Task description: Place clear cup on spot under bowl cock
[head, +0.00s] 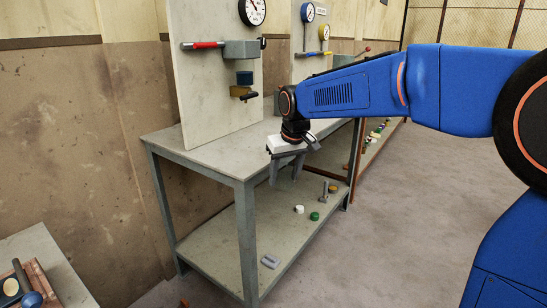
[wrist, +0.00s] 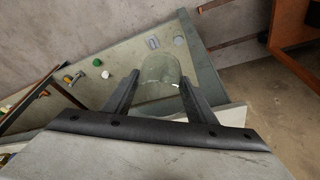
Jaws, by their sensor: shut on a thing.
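In the wrist view a clear cup (wrist: 160,70) stands out as a see-through glass shape between the two dark fingers of my gripper (wrist: 160,82), which is shut on it. In the head view my gripper (head: 285,178) points down at the front edge of the grey workbench (head: 205,155). The cup cannot be made out there. A small brass fitting with a dark top and black handle (head: 242,92), perhaps the bowl cock, is on the upright panel, behind and left of my gripper. I cannot make out a marked spot on the bench top below it.
A red-handled valve (head: 205,45) and a gauge (head: 252,10) are on the same panel (head: 205,100). The bench's lower shelf (head: 225,240) holds several small parts, including a green cap (head: 314,216). The bench top left of my gripper is clear. Open floor (head: 400,210) lies to the right.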

